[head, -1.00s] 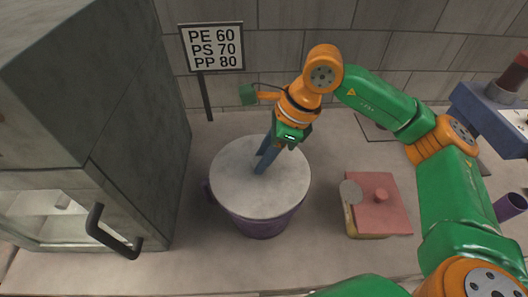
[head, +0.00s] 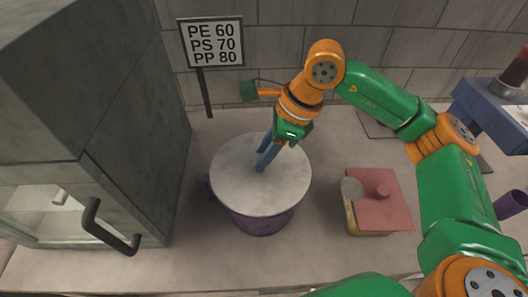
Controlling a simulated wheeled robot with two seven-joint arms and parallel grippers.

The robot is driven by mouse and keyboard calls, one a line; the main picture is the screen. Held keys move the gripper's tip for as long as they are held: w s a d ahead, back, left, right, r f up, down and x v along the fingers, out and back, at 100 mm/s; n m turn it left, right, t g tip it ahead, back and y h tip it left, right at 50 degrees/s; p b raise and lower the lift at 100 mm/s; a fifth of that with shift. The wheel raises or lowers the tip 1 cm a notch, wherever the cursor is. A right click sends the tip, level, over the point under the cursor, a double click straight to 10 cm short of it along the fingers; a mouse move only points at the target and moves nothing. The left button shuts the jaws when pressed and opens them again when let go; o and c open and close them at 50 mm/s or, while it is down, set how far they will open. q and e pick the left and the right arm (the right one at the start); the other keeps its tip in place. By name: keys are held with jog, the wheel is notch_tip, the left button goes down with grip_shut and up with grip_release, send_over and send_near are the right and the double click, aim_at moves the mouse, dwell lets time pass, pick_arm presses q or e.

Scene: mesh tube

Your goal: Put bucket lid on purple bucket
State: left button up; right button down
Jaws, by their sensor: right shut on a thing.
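The purple bucket (head: 262,222) stands on the counter left of centre. The round grey-white bucket lid (head: 258,196) covers its top, and the bucket's mouth is hidden under it. I cannot tell whether the lid is fully seated. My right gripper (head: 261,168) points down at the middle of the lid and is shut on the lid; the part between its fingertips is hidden. My left gripper is not in view.
A grey cabinet (head: 95,100) with a black handle stands at the left. A pink-lidded box (head: 385,205) sits right of the bucket. A sign (head: 211,42) stands behind. Blue equipment (head: 490,110) is at the far right. The front counter is clear.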

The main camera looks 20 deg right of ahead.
jog(key=shift+f, duration=0.1)
jog(key=shift+f+b, duration=0.2)
jog(key=shift+b, duration=0.25)
jog(key=shift+f, duration=0.15)
dwell(0.5)
dwell(0.4)
grip_release()
dwell(0.4)
jog(key=shift+r+p, duration=2.45)
jog(key=shift+r, duration=1.15)
